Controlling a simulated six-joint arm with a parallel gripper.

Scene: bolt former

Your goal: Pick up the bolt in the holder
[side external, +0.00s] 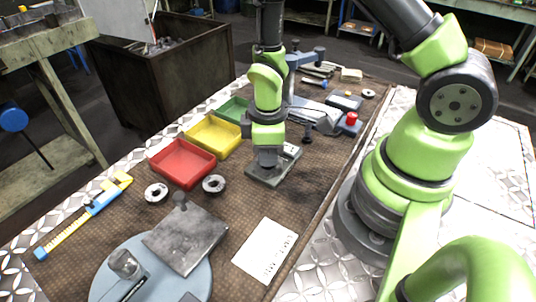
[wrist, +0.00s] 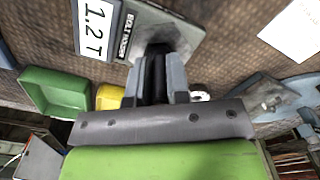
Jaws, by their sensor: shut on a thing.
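The bolt holder (side external: 270,181) is a grey block on the brown mat, below my arm in the side external view. In the wrist view the holder (wrist: 160,22) shows a "1.2 T" label and the words "BOLT HOLDER". My gripper (side external: 268,158) points down at the holder. In the wrist view my gripper (wrist: 158,62) has its two grey fingers closed around a dark upright piece, the bolt (wrist: 156,75), at the holder. The bolt's lower end is hidden, so I cannot tell whether it still sits in the holder. The bolt is hidden in the side external view.
Red (side external: 182,162), yellow (side external: 213,136) and green (side external: 233,109) trays stand left of the holder. A red-buttoned box (side external: 349,123) is behind to the right.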

